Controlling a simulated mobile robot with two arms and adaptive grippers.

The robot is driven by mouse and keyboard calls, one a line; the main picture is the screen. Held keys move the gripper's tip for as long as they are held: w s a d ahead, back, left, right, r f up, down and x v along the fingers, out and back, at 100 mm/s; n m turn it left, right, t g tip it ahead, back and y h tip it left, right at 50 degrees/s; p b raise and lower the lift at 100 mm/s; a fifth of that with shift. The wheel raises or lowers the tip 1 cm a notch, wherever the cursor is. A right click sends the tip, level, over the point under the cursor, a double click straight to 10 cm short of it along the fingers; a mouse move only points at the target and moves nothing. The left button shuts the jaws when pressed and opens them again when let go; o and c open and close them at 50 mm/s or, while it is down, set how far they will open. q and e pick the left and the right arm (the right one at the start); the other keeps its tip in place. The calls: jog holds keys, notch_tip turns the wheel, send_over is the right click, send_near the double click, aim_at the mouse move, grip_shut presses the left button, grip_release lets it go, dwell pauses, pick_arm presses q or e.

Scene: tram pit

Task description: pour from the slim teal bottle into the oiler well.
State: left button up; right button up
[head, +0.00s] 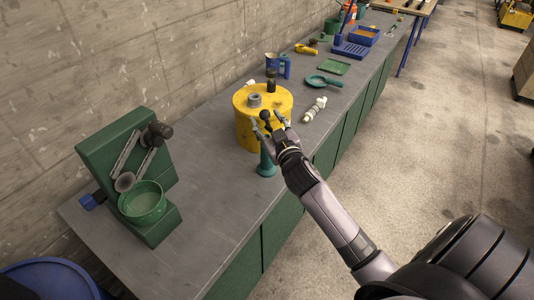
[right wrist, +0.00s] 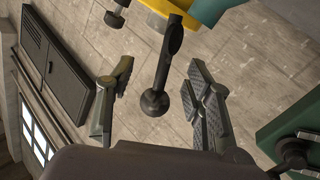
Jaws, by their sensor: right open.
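The slim teal bottle (head: 267,163) stands upright on the bench in front of a yellow drum (head: 246,132). A short grey collar (head: 255,101) on the drum's top looks like the oiler well. My right gripper (head: 269,122) is open just above the bottle, beside the drum. In the right wrist view a black stem with a ball end (right wrist: 165,65) shows between the spread fingers, touching neither. I cannot tell whether it belongs to the bottle. A teal piece (right wrist: 207,9) at the top edge may be the bottle. My left gripper is out of view.
A green stand with a green bowl (head: 143,203) is at the left. The bench front between stand and bottle is clear.

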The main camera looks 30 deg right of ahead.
jog(key=shift+w+d, duration=0.1)
jog(key=shift+w, duration=0.4)
jog(key=shift+s, duration=0.1)
jog(key=shift+c, duration=0.8)
grip_shut()
